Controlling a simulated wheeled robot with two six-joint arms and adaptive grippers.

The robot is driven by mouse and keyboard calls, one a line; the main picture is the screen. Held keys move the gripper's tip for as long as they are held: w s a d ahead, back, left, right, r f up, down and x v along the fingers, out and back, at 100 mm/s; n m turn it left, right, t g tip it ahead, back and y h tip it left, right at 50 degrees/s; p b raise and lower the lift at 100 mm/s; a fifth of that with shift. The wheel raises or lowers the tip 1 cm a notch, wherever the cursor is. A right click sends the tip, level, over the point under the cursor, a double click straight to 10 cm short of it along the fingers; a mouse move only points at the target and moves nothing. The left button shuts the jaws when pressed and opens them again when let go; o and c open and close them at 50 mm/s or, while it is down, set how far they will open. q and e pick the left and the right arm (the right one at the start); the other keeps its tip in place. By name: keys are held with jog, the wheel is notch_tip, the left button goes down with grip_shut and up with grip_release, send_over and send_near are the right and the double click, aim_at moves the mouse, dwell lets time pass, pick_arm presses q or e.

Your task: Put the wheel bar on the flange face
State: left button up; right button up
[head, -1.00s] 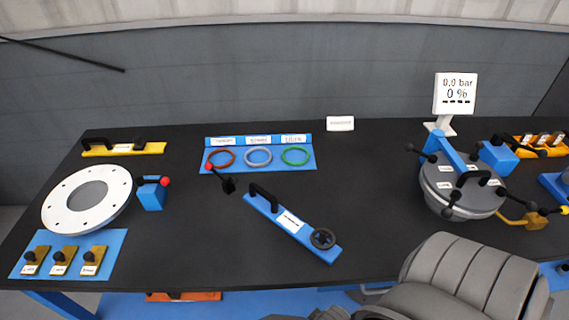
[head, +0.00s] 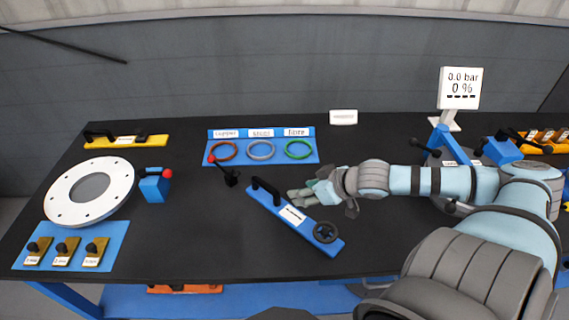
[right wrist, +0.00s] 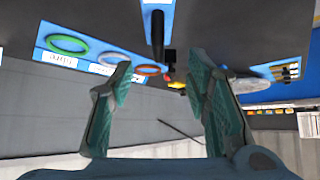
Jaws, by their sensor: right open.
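The wheel bar (head: 308,229) is a blue bar with a black arched handle, a white label and a black handwheel. It lies slantwise on the black table's middle. The flange face (head: 58,198), a white ring with small holes around a dark centre, is at the table's left. My right gripper (head: 296,192) is open and empty, just right of the bar's handle. In the right wrist view, the handle (right wrist: 157,35) shows ahead between the spread green fingers (right wrist: 160,64); they do not hold it. My left gripper is out of view.
A black lever with a red knob (head: 222,170) stands close behind the bar. A blue tray (head: 240,157) with three coloured rings lies at the back. A blue block (head: 155,188) stands beside the flange face. A yellow bar (head: 100,142) lies back left. The front middle is clear.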

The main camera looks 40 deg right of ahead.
aim_at(279, 193)
jog(key=b+x, duration=0.9)
jog(key=x, duration=0.5)
jog(key=shift+w+d+f, duration=0.15)
grip_shut()
